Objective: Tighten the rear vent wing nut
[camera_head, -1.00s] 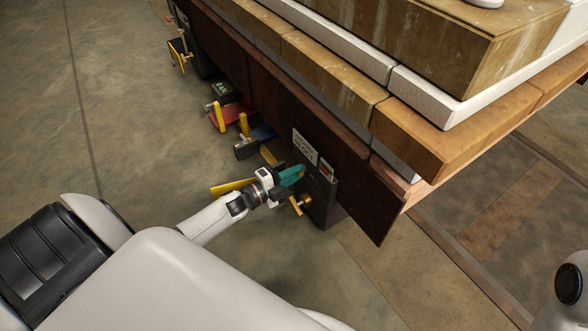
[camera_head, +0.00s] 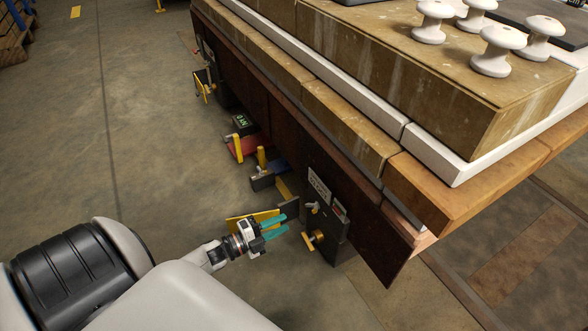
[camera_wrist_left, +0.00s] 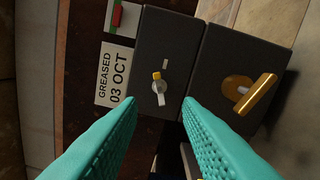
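A dark box (camera_head: 326,222) is fixed on the side of the kiln-like car. On it are a small silver wing-shaped fitting with a yellow mark (camera_head: 313,207) and a brass T-shaped handle (camera_head: 314,240). I cannot tell for sure which is the rear vent wing nut. The left wrist view shows the silver fitting (camera_wrist_left: 159,86) ahead between my fingertips and the brass handle (camera_wrist_left: 250,94) to the right. My left gripper (camera_head: 286,226), with teal fingers, is open and empty, a short way left of the box. Its fingertips (camera_wrist_left: 159,102) touch neither fitting. My right gripper is out of view.
A label reading "GREASED 03 OCT" (camera_wrist_left: 114,74) is beside the box. A yellow plate (camera_head: 252,219) lies close behind my gripper. Several brackets and a small display (camera_head: 241,122) line the car's side. White insulators (camera_head: 497,50) stand on top. Floor (camera_head: 150,140) at left is clear.

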